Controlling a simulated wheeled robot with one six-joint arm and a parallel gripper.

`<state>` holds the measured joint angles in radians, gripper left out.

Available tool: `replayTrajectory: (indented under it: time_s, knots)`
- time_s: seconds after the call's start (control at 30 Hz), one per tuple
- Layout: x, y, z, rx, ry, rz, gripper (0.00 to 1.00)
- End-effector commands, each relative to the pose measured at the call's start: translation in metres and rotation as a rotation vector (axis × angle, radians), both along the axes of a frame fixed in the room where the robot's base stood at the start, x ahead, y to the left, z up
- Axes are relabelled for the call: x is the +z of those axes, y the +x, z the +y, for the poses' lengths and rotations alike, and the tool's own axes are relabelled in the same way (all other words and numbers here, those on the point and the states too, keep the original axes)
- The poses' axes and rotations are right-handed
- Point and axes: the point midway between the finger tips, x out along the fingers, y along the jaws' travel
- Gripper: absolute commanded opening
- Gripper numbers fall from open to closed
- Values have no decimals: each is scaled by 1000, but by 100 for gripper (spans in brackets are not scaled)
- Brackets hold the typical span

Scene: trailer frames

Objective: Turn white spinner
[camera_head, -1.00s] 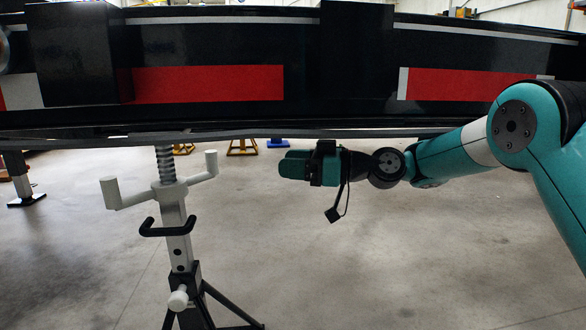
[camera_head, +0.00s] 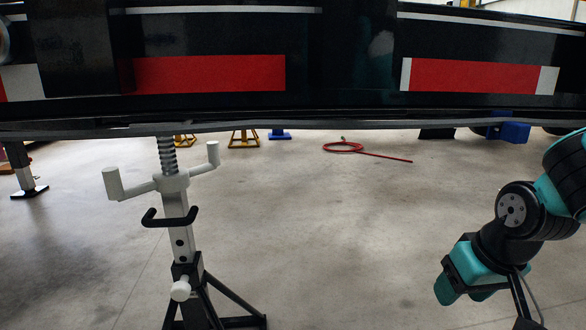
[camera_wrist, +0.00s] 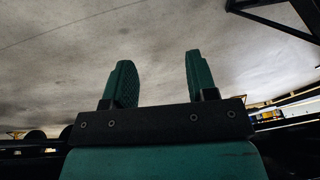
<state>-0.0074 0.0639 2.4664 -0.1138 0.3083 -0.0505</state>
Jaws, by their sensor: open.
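The white spinner (camera_head: 172,183) is a hub with two arms ending in upright pegs, around the screw of a jack stand at left in the head view. The screw meets the underside of the black trailer frame. My gripper (camera_head: 450,290) is at the lower right of the head view, pointing down and left, well apart from the spinner. In the wrist view my gripper (camera_wrist: 160,80) shows two teal fingers spread apart with nothing between them. The spinner is not in the wrist view.
The black trailer frame (camera_head: 220,38) with red panels spans the top. A black hook handle (camera_head: 170,217) and white knob (camera_head: 180,289) are on the stand below the spinner. A red hose (camera_head: 343,147) lies on the floor behind. The floor between stand and arm is clear.

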Motion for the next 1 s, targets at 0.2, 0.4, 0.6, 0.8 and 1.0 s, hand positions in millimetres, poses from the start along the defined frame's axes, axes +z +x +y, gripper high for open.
replayTrajectory:
  time_s: [0.2,0.4,0.6,0.8,1.0]
  knots:
    - [40,-49,-7,-50,-38,82,52]
    - [114,-71,42,124,49,104,52]
    - [218,-116,94,382,135,140,52]
    - [310,-150,116,549,168,170,52]
    - [384,-149,116,546,169,170,52]
